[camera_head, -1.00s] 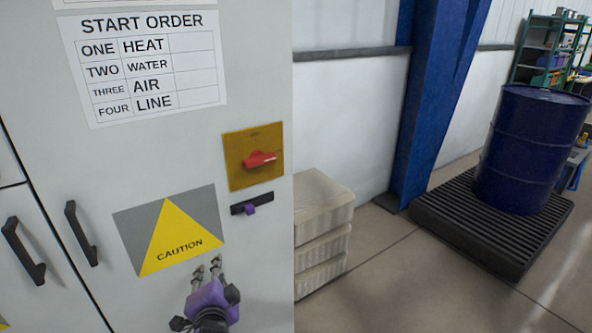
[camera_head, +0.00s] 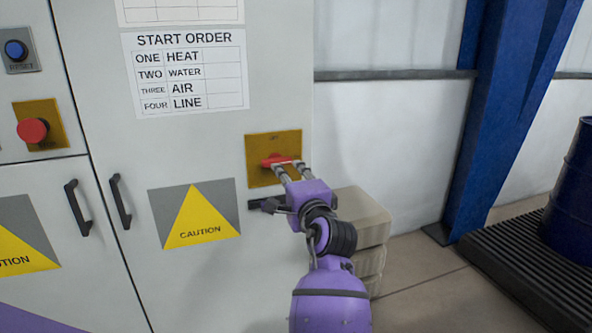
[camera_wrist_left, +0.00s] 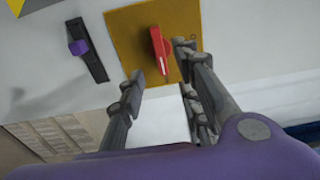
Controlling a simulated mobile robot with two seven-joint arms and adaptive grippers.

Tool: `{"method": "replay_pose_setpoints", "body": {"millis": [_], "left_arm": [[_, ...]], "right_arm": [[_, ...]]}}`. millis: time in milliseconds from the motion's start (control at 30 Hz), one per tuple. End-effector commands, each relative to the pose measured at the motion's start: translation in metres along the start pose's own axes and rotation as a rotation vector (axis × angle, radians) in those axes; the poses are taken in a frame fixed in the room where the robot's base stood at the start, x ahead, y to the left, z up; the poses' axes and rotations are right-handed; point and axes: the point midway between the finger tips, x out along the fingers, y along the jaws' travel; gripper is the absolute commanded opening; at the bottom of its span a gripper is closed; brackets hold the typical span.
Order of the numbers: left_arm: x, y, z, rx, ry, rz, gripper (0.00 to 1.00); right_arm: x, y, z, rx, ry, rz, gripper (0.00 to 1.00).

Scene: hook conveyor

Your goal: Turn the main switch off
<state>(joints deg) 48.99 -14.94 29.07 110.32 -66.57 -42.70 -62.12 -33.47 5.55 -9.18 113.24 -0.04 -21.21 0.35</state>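The main switch is a red rotary handle (camera_head: 276,160) on a yellow-brown plate (camera_head: 262,178) on the grey cabinet. In the head view the handle lies roughly level. My left gripper (camera_head: 287,166) is at the plate, its fingers partly covering the handle's right part. My right gripper is not in view.
A red push button (camera_head: 32,130) and a blue reset button (camera_head: 15,50) are at the left. Pale stacked crates (camera_head: 362,215) stand beside the cabinet, behind my arm.

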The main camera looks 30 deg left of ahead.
Motion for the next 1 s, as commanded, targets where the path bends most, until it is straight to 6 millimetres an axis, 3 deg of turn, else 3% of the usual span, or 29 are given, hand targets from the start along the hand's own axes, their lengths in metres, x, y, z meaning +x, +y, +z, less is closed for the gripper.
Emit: {"method": "replay_pose_setpoints", "body": {"millis": [167,533,933,1000], "left_arm": [[0.015,-0.004,0.001,0.006,-0.006,-0.003,0.31],[0.069,-0.003,0.000,0.003,-0.003,-0.002,0.31],[0.078,-0.002,0.000,0.002,-0.003,-0.001,0.31],[0.078,-0.002,0.000,0.002,-0.003,-0.001,0.22]], "right_arm": [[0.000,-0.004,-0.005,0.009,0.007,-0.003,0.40],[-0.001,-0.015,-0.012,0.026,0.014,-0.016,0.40],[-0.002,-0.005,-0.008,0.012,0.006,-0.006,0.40],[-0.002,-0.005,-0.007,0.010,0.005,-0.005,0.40]]}}
